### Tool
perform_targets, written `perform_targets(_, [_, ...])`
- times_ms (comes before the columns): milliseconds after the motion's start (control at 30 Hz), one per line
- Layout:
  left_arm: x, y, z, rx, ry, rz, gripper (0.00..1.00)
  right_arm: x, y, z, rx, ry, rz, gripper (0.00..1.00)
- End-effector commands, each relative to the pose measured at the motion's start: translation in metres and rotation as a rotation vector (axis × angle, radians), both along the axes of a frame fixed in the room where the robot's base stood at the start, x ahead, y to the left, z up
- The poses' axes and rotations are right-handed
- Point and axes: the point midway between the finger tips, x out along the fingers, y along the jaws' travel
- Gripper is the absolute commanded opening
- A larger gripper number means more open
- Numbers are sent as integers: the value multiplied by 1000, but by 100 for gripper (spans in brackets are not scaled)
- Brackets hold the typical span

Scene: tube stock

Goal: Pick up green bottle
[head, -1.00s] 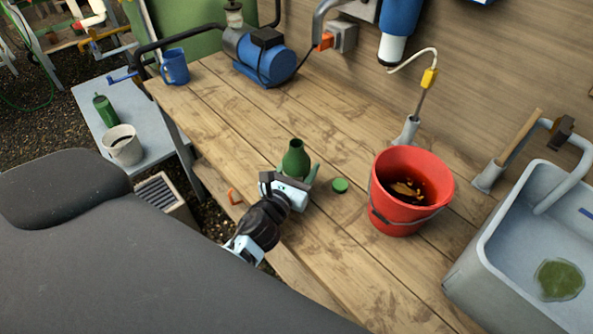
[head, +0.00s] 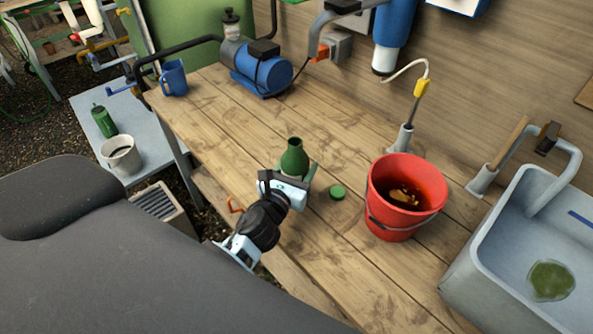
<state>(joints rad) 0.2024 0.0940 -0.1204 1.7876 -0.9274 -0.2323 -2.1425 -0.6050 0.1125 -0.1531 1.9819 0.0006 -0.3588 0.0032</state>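A green bottle (head: 294,158) with an open neck stands upright on the wooden workbench. A gripper (head: 293,176) reaches it from the front, with a green-tinted finger visible on the right side of the bottle. The gripper body hides the lower part of the bottle, so I cannot tell whether the fingers touch it. I cannot be sure which arm this is, but it comes in from the lower left, as my left one does. A round green cap (head: 337,192) lies on the bench just right of the bottle. My other gripper is not in view.
A red bucket (head: 397,222) with dark liquid stands right of the cap. A grey sink (head: 462,271) is at the far right. A blue pump (head: 262,74) and blue mug (head: 174,78) are at the back.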

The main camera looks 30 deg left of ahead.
Motion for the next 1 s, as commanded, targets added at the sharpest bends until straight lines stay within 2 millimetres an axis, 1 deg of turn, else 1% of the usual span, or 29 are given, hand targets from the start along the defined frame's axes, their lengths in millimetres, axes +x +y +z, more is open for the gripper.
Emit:
perform_targets(33, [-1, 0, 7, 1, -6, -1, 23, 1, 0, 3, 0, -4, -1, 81])
perform_targets(167, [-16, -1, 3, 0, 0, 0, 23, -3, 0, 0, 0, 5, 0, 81])
perform_targets(1000, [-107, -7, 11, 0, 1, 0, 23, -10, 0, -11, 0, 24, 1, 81])
